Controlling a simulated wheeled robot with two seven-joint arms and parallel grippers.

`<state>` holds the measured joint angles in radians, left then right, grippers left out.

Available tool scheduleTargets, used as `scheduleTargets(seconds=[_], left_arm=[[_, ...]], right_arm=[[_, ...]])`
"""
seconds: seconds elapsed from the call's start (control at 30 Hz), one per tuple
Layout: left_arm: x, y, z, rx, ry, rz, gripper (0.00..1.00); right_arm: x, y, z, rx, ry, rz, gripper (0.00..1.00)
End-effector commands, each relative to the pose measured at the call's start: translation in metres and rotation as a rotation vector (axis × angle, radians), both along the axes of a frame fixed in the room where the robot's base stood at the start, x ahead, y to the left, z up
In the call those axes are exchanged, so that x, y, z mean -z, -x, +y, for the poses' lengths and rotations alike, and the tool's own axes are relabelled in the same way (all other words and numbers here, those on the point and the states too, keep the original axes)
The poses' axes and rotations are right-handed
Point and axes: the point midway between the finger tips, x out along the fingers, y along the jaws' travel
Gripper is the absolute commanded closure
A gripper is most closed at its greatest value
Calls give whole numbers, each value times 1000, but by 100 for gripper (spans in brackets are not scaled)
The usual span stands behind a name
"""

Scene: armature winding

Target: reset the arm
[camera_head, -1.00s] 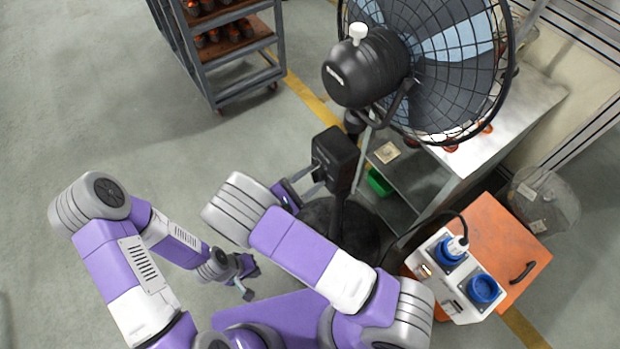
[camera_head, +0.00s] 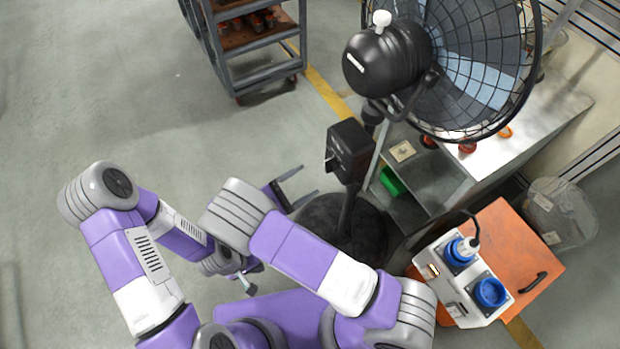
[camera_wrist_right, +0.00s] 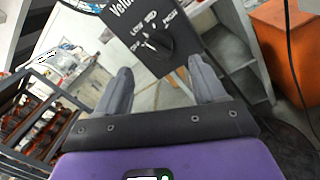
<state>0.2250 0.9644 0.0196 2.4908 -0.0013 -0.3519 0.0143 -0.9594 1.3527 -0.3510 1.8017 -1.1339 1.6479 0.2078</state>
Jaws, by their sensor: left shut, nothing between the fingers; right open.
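My right gripper (camera_head: 302,186) is open and empty, to the left of the fan's black control box (camera_head: 352,152) and apart from it. In the right wrist view, its two fingers (camera_wrist_right: 163,82) stand spread, with the control box (camera_wrist_right: 125,25) and its dial (camera_wrist_right: 155,43) beyond them. The dial's exact setting is hard to read. My left gripper (camera_head: 251,288) is shut and empty, low over the floor, partly hidden by my own arm links. The large black fan (camera_head: 470,70) stands at the upper right on a round dark base (camera_head: 335,228).
A grey metal cart (camera_head: 255,65) with orange-and-black parts stands at the top. A metal workbench (camera_head: 545,110) is behind the fan. An orange cabinet (camera_head: 515,250) and a white socket box (camera_head: 465,280) are at the right. The floor at the left is clear.

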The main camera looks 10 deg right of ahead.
Motion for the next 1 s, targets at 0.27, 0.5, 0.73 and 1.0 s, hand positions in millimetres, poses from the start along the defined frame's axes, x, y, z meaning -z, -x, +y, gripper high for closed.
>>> scheduleTargets(seconds=[0.27, 0.5, 0.73, 1.0], left_arm=[[1, 0, 0, 0, 0, 0, 100], [1, 0, 0, 0, 0, 0, 100], [0, 0, 0, 0, 0, 0, 100], [-13, 0, 0, 0, 0, 0, 100]], right_arm=[[0, 1, 4, 6, -1, 0, 30], [0, 1, 4, 5, -1, 0, 30], [10, 5, -6, 38, -38, 36, 30], [110, 85, -73, 424, -535, 345, 30]])
